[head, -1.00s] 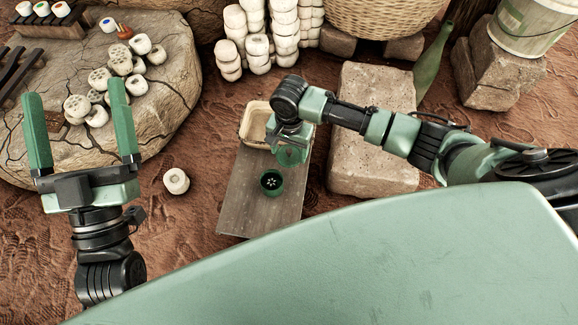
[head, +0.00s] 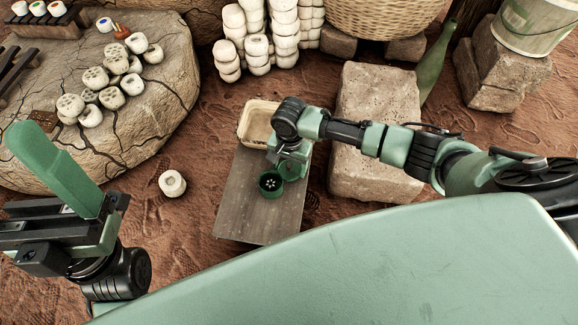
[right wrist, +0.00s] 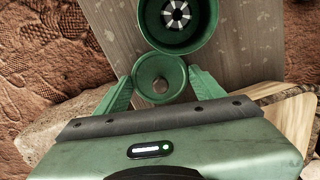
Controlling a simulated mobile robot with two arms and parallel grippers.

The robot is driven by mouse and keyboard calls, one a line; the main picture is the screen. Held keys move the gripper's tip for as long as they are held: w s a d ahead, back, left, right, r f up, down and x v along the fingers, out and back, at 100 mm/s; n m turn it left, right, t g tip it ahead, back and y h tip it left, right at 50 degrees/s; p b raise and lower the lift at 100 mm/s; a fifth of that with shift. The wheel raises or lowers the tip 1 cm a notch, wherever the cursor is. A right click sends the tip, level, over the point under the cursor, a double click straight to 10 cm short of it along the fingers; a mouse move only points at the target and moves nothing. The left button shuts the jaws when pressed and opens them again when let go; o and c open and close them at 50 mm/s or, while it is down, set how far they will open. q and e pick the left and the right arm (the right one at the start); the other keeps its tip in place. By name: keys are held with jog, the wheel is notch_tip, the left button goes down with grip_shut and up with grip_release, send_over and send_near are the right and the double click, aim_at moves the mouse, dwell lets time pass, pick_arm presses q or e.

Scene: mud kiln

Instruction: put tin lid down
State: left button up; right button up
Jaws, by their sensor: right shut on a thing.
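The tin (head: 271,184) is a small dark green open pot standing on the grey wooden board (head: 243,205), with a pale segmented pattern inside. In the right wrist view the tin (right wrist: 177,20) is just beyond the lid. The tin lid (right wrist: 160,80) is a round green dish with a raised rim. My right gripper (right wrist: 160,88) is shut on it, one finger on each side. In the head view my right gripper (head: 291,166) is low over the board, right beside the tin. I cannot tell whether the lid touches the board. My left gripper (head: 65,175) is empty at the left, turned side-on.
A shallow cream tray (head: 247,127) sits at the board's far end. A pale stone block (head: 372,105) stands right of the board. One white piece (head: 172,184) lies on the ground at left. A cracked stone slab (head: 165,110) carries several more. The board's near part is clear.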

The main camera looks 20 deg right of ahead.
jog(key=shift+a+f, duration=0.1)
jog(key=shift+f, duration=0.15)
jog(key=o, duration=1.3)
jog(key=shift+f, duration=0.1)
